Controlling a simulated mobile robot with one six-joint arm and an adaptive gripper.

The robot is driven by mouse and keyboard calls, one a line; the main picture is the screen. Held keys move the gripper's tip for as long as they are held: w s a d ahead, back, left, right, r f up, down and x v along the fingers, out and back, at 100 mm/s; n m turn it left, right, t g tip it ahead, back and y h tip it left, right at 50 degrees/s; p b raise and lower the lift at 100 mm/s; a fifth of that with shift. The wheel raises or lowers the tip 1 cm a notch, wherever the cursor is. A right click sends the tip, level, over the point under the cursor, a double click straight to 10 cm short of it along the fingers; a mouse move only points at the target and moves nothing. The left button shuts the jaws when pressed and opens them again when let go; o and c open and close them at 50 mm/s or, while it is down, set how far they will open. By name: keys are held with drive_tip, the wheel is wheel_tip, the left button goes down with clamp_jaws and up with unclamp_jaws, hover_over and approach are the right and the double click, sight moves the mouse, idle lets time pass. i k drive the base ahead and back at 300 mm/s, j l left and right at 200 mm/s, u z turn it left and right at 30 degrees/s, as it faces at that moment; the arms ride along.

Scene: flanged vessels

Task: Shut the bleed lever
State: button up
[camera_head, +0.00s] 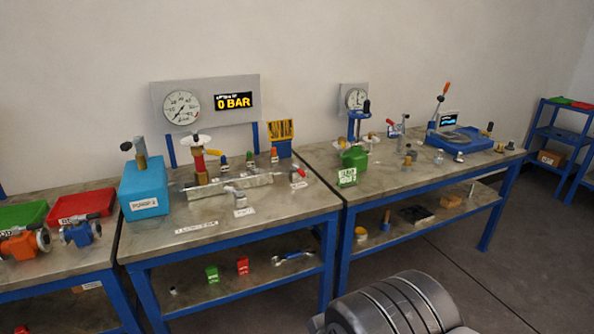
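No label that I can read says bleed, so I cannot tell for sure which lever is the bleed lever. On the middle bench, a yellow lever (214,153) sticks out to the right from a red upright fitting (198,162) topped by a white round plate. A small valve with a red handle (299,171) stands near that bench's right end. A small grey fitting (235,194) sits at the front of a metal block (205,191), behind a white label. Whether these levers are open or shut is too small to tell. My gripper is not in view; a grey rounded part of my own body fills the bottom right.
A gauge panel (245,83) reads 0 BAR behind the middle bench (262,222). A blue pump box (145,188) stands at its left end. The right bench (410,178) holds a green can (355,158) and a blue device (460,140). The floor at the right is clear.

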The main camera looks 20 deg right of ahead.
sight(295, 166)
drive_tip(key=i+z, duration=0.35)
drive_tip(key=i+j+z, duration=0.15)
drive_tip(key=z, duration=0.25)
drive_tip(key=i+j+z, duration=0.2)
drive_tip(key=z, duration=0.15)
drive_tip(key=i+j, duration=0.35)
drive_tip(key=i+j+z, duration=0.1)
drive_tip(key=i+j, duration=0.25)
drive_tip(key=j, duration=0.25)
